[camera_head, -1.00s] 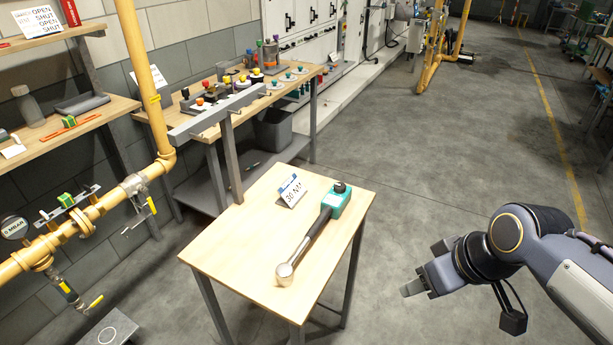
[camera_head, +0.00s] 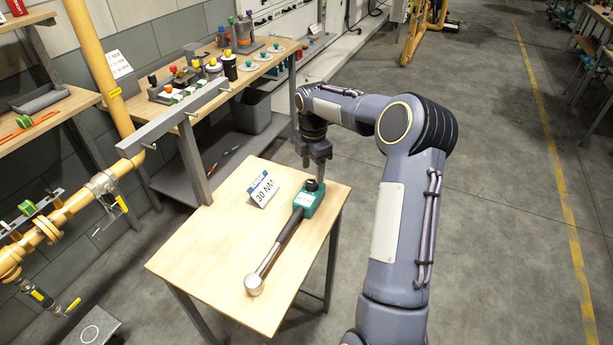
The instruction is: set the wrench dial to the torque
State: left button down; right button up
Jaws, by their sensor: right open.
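The torque wrench (camera_head: 281,240) lies on the small wooden table (camera_head: 210,255), its round metal head toward the front and its teal end (camera_head: 308,200) toward the back right. A black dial (camera_head: 311,185) sits on top of the teal end. A card reading 30 NM (camera_head: 263,190) stands on the table left of the dial. My right gripper (camera_head: 313,170) points down just above the dial, its fingers open around or very close to it. Whether they touch the dial cannot be told. My left gripper is not in view.
A workbench (camera_head: 190,85) with coloured-knob parts and a grey rail (camera_head: 185,118) stands behind the table. A yellow pipe (camera_head: 100,65) with valves runs along the left. A grey bin (camera_head: 249,112) is under the bench.

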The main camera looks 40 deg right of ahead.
aim_at(313, 183)
jog(key=shift+f+p, duration=0.35)
jog(key=shift+f, duration=2)
jog(key=shift+c, duration=0.3)
jog(key=c, duration=0.9)
